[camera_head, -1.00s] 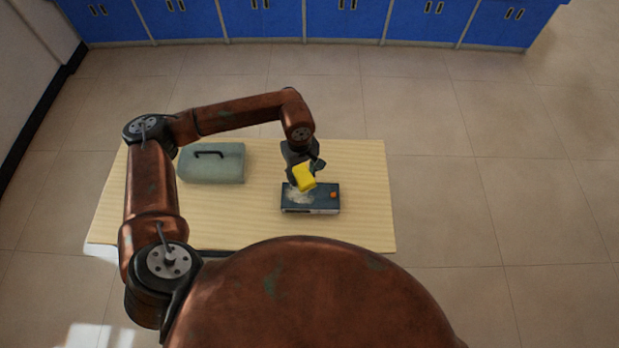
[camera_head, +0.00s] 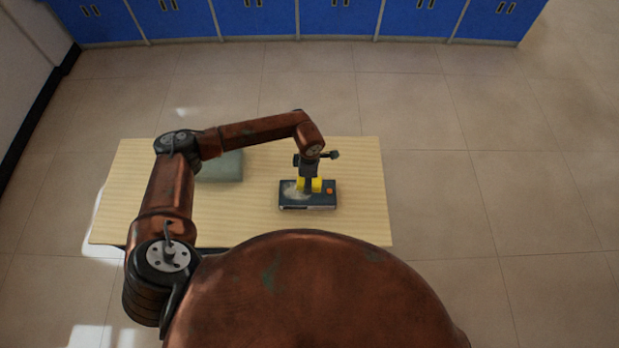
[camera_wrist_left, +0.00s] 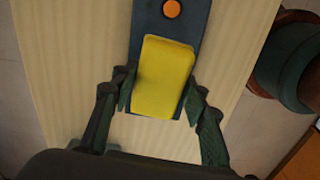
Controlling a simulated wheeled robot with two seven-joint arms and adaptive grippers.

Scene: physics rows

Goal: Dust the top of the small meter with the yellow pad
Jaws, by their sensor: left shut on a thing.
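The small meter (camera_head: 322,200) is a dark flat box with an orange knob, lying on the wooden table. A pale dusty patch (camera_head: 291,190) shows on the left of its top. My left gripper (camera_head: 309,185) is over the meter, shut on the yellow pad (camera_head: 316,185). In the left wrist view the pad (camera_wrist_left: 164,76) sits between the two fingers and hides part of the meter (camera_wrist_left: 190,22) behind it. The pad is at the meter's top; I cannot tell whether it touches. My right gripper is not in view.
A grey-green case (camera_head: 222,167) stands on the table (camera_head: 352,165) at the left, partly hidden by my left arm. The table's right side is clear. Blue cabinets (camera_head: 340,18) line the far wall, beyond open floor.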

